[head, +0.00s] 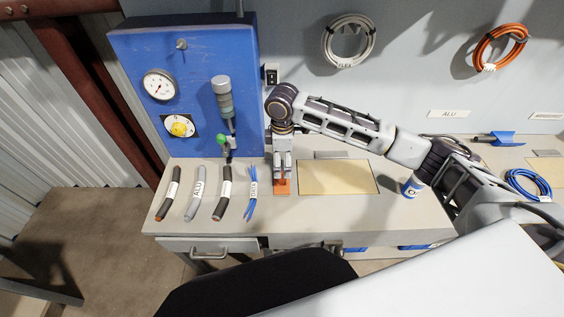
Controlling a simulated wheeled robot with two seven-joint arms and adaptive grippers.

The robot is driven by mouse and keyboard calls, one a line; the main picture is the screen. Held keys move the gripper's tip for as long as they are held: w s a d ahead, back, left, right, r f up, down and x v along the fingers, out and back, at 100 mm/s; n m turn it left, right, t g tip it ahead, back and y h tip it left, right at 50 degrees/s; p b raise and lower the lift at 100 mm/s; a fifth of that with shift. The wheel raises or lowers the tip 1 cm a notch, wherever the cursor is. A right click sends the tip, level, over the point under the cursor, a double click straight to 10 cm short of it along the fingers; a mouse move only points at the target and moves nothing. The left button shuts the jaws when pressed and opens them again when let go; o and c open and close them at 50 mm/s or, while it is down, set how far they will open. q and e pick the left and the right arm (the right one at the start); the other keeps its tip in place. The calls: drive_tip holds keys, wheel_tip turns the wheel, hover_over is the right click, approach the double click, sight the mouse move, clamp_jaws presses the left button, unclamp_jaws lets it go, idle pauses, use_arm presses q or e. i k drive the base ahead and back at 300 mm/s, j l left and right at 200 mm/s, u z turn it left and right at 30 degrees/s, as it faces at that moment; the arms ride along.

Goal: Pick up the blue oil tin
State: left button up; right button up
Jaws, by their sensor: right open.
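A small blue and white cylinder (413,187), which looks like the blue oil tin, stands upright on the workbench near its front right part. My right forearm passes just behind and above it in the picture. My right gripper (283,172) points down over the left-middle of the bench, well left of the tin. It is open, with its fingertips at an orange-brown piece (282,188); I cannot tell whether they touch it. My left gripper is not in view.
Several labelled cable pieces (198,195) lie left of my right gripper. A yellowish mat (338,177) lies between gripper and tin. A blue panel (188,60) with a gauge stands at the back left. A blue cable coil (528,184) and a blue scoop (503,139) lie at right.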

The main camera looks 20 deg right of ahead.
sight(414, 186)
drive_tip(key=z, duration=1.95)
